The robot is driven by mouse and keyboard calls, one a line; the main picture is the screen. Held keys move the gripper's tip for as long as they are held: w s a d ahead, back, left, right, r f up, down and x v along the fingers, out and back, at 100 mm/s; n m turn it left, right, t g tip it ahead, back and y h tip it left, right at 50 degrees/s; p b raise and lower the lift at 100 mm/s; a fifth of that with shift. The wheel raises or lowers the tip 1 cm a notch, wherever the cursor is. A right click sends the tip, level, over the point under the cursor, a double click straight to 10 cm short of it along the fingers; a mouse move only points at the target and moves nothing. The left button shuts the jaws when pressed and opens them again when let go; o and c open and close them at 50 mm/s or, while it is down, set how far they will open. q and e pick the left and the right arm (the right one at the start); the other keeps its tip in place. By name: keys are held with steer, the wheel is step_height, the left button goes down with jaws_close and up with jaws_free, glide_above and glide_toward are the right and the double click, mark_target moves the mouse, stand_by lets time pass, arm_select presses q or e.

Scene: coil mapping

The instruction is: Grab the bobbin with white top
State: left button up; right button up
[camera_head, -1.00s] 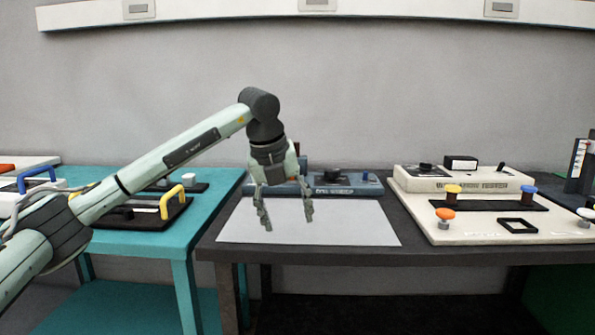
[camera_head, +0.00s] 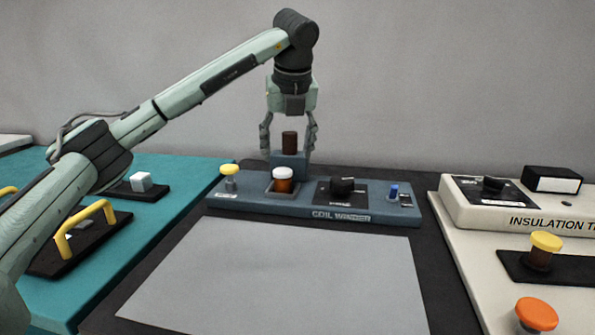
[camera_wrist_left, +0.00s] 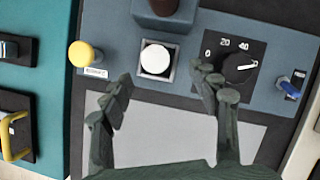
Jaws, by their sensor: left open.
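The bobbin with white top (camera_head: 284,180) has a brown body and stands in a square recess of the blue-grey coil winder (camera_head: 245,205). In the left wrist view its round white top (camera_wrist_left: 155,59) shows from above, in the square metal-edged socket. My left gripper (camera_head: 288,155) is open and empty, pointing down above the winder. In the head view it appears above and behind the white top. In the wrist view its fingertips (camera_wrist_left: 164,80) lie on either side of the bobbin's line, just below it in the picture. My right gripper is not in view.
A yellow-topped piece (camera_head: 229,171) stands left of the bobbin, a black dial (camera_head: 343,186) right. A dark brown cylinder (camera_head: 289,142) rises on a blue block behind. A pale sheet (camera_head: 285,275) lies clear in front. The cream insulation tester (camera_head: 465,215) is at right.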

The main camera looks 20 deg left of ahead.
mark_target(283, 171)
arm_select(q)
steer(key=x, duration=0.6)
steer(key=shift+s+a+f+p, duration=0.1)
steer(key=shift+a+f+p, duration=0.15)
steer(key=shift+a+p, duration=0.2)
steer(key=shift+a+f, duration=0.1)
steer(key=shift+f, duration=0.4)
steer(key=shift+w, duration=0.25)
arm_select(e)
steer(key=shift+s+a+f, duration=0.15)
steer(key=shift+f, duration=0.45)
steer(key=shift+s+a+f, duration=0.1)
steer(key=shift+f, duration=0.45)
arm_select(q)
steer(key=shift+c, duration=1)
jaws_close()
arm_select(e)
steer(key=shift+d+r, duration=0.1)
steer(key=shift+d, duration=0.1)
arm_select(q)
steer(key=shift+r, duration=0.1)
